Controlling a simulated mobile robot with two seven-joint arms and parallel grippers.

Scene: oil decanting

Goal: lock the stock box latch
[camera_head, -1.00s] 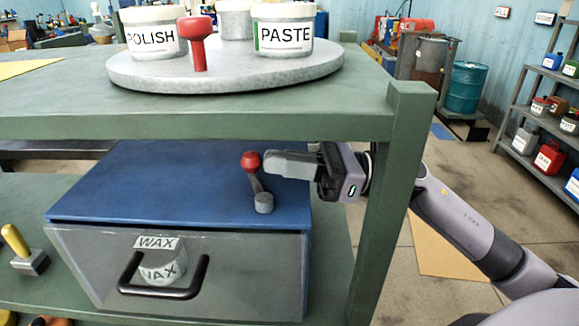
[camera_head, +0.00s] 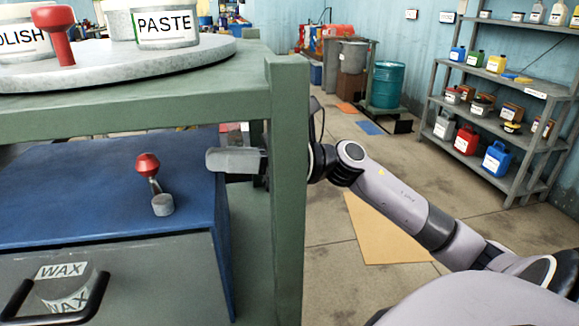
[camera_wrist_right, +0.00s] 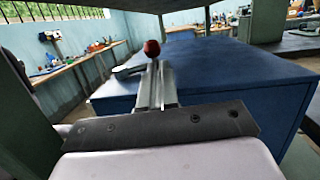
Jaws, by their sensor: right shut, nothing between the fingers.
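The stock box (camera_head: 95,185) is blue with a grey front drawer and sits on the lower shelf of the green bench. Its latch (camera_head: 155,184) is a grey lever with a red ball knob on the box top. The lever stands up from its round pivot, leaning slightly left. My right gripper (camera_head: 212,160) is shut and empty, to the right of the knob and apart from it, by the box's right edge. In the right wrist view the knob (camera_wrist_right: 152,48) shows beyond the fingertips (camera_wrist_right: 160,68). My left gripper is out of view.
The green bench post (camera_head: 286,190) stands in front of my right wrist. The bench top (camera_head: 150,105) lies above the box and carries a round grey turntable (camera_head: 120,68) with labelled tubs. Open floor and a shelf rack (camera_head: 500,120) lie to the right.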

